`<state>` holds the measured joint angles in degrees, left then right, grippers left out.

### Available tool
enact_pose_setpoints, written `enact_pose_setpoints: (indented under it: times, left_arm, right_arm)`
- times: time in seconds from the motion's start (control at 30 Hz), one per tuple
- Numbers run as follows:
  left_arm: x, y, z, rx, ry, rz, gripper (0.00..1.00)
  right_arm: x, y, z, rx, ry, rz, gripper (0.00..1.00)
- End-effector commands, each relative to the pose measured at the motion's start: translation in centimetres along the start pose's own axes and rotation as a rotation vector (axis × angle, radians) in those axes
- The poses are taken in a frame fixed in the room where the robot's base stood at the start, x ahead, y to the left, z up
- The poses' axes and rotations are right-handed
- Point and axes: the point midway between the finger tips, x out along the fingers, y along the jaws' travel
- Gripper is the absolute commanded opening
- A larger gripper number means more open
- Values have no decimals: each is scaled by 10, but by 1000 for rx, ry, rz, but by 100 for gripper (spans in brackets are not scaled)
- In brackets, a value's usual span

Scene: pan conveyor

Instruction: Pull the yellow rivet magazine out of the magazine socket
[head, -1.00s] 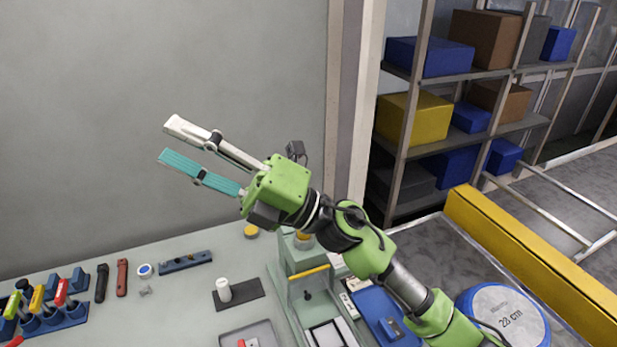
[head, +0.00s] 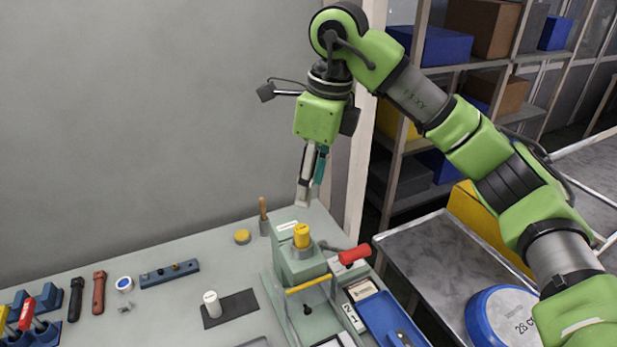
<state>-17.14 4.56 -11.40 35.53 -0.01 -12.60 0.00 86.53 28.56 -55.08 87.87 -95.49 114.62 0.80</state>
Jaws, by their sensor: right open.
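The yellow rivet magazine (head: 302,233) stands upright in a grey ring-shaped socket (head: 303,251) on top of the green press-like machine (head: 296,267). Its lower part is hidden in the socket. My right gripper (head: 310,198) points down, with its fingertips a little above the magazine in the picture and apart from it. It is open and empty, with one pale finger and one teal finger seen nearly edge-on. How far it is in depth from the magazine I cannot tell. My left gripper is not in view.
A blue tray (head: 392,322) is at the front right. A grey wall closes off the back.

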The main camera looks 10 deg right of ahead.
Motion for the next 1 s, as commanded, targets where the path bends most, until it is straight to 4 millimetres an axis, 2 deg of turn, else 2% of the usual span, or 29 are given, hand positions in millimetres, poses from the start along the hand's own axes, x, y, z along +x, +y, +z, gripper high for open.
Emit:
enact_pose_setpoints:
  times: [0.6, 0.8, 1.0]
  left_arm:
    - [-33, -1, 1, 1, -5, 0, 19]
    - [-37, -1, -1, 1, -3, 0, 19]
    - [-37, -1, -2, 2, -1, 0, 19]
  right_arm:
    - [109, 3, 0, -2, 0, 7, 41]
    - [127, 2, 1, -3, -2, 6, 41]
    - [131, 2, 1, -3, -3, 5, 41]
